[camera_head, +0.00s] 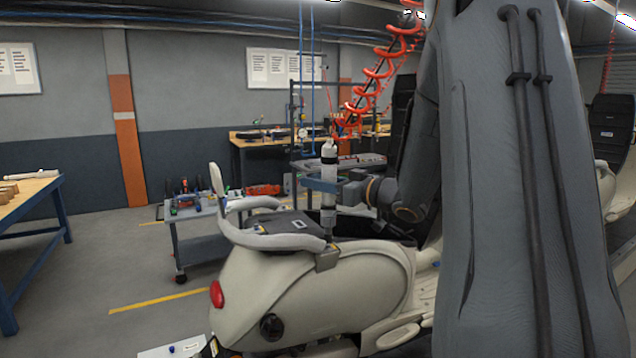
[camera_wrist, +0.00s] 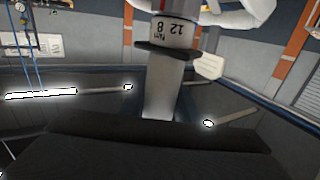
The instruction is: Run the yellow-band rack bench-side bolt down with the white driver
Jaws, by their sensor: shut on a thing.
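The white driver (camera_head: 329,154) stands upright in my gripper (camera_head: 324,184), which is shut around its body. In the wrist view the driver (camera_wrist: 174,32) shows dark markings reading Nm, 12 and 8, beyond the dark gripper (camera_wrist: 155,128). The driver's grey lower end reaches down to the front end of the near rail of the pale rack (camera_head: 270,241) on the cream scooter (camera_head: 300,290). A small bracket (camera_head: 328,259) sits just under the tip. I cannot tell whether the tip touches a bolt; the bolt head is hidden or too small.
A grey tool cart (camera_head: 200,210) stands behind the scooter's tail. A wooden workbench (camera_head: 25,195) is at the left. A red coiled hose (camera_head: 375,75) hangs behind the driver. The floor between bench and scooter is mostly clear.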

